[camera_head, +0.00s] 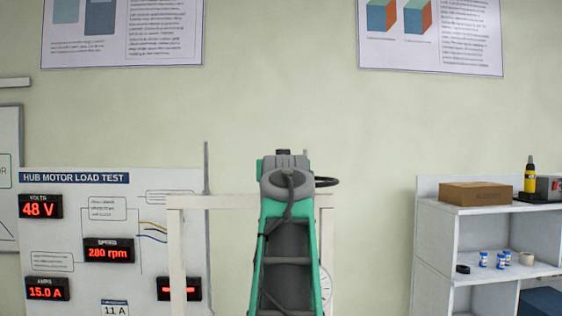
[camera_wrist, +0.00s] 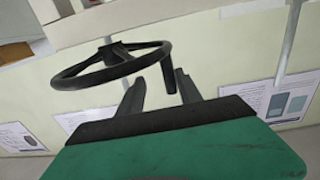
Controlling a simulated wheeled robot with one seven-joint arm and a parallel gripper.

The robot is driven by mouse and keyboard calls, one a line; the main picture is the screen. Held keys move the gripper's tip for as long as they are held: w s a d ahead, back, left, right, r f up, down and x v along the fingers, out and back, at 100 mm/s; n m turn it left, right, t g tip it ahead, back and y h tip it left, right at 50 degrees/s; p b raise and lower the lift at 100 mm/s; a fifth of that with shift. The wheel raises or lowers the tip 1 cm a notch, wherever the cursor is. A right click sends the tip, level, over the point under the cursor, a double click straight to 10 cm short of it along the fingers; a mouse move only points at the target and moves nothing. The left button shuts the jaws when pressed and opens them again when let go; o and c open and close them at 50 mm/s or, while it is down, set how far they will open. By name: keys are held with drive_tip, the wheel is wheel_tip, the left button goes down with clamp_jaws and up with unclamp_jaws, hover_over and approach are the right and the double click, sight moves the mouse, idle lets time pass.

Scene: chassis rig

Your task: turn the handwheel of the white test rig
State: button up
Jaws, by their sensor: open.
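The black handwheel (camera_wrist: 75,74) fills the upper left of the wrist view, a ring with spokes and a dark hub, seen at a slant. A dark handle (camera_wrist: 169,76) sticks out from the right end of its rim. My gripper (camera_wrist: 160,84) is open, with two dark fingers. In the picture the handle's end lies between the fingertips, nearer the right one; I cannot tell whether it touches. In the head view my green and grey arm stands in front of the rig's white frame (camera_head: 176,250) and hides its middle. The handwheel and gripper are not seen there.
A load test panel (camera_head: 75,235) with red displays reading 48 V, 280 rpm and 15.0 A stands at the left. A white shelf (camera_head: 430,250) at the right holds a cardboard box (camera_head: 475,194) and small items. The wall between frame and shelf is clear.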

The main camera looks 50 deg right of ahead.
drive_tip(key=shift+x, duration=1.1)
drive_tip(key=shift+d+f, duration=0.1)
drive_tip(key=shift+f, duration=0.05)
drive_tip(key=shift+s, duration=0.1)
